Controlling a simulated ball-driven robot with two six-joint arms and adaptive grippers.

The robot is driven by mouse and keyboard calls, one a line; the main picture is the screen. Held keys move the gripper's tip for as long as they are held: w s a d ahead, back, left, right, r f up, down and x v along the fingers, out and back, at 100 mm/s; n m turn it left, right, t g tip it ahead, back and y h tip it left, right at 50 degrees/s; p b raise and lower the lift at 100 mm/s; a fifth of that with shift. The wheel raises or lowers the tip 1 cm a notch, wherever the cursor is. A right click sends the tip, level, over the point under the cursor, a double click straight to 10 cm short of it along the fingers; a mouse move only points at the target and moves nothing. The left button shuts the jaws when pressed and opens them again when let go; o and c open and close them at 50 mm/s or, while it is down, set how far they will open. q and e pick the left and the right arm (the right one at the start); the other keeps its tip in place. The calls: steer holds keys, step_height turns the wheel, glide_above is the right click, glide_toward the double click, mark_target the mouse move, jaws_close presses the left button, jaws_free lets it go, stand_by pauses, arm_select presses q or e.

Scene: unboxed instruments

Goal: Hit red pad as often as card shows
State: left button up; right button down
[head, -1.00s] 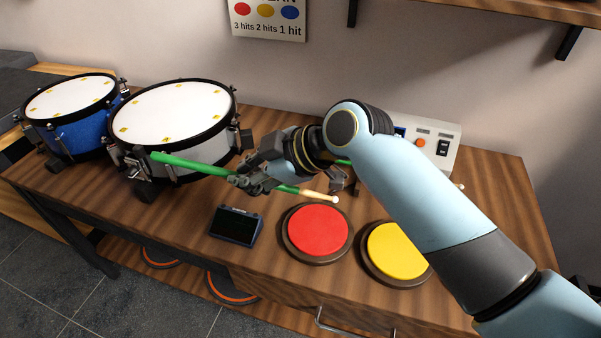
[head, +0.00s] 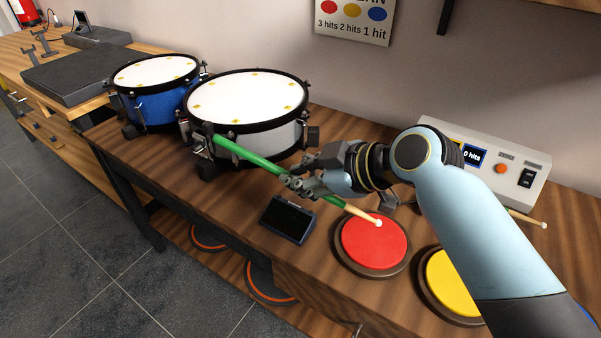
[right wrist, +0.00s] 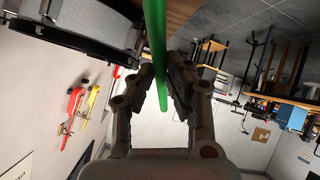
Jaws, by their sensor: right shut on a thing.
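My right gripper (head: 304,183) is shut on a green drumstick (head: 251,156) with a pale wooden tip. In the right wrist view the green shaft (right wrist: 155,45) runs between the fingers. In the head view the tip lies over the back part of the red pad (head: 373,243); I cannot tell whether it touches. The wall card (head: 353,22) shows a red dot with "3 hits", a yellow one with "2 hits" and a blue one with "1 hit". The white counter box (head: 488,165) displays "0 hits". My left gripper is not in view.
A yellow pad (head: 452,284) sits right of the red one, partly behind my right arm. A small dark device (head: 287,219) stands left of the red pad. A white-grey drum (head: 245,101) and a blue drum (head: 155,78) stand at the back left. Another stick tip (head: 543,225) shows at the right.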

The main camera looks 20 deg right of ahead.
stand_by(0.3)
step_height(320, 180, down, 5)
steer(key=b, duration=0.4)
step_height(320, 180, up, 6)
steer(key=p, duration=0.5)
steer(key=shift+f, duration=0.15)
step_height(320, 180, down, 6)
steer(key=b, duration=0.4)
steer(key=r+p, duration=0.5)
steer(key=shift+a+r, duration=0.2)
steer(key=shift+r, duration=0.1)
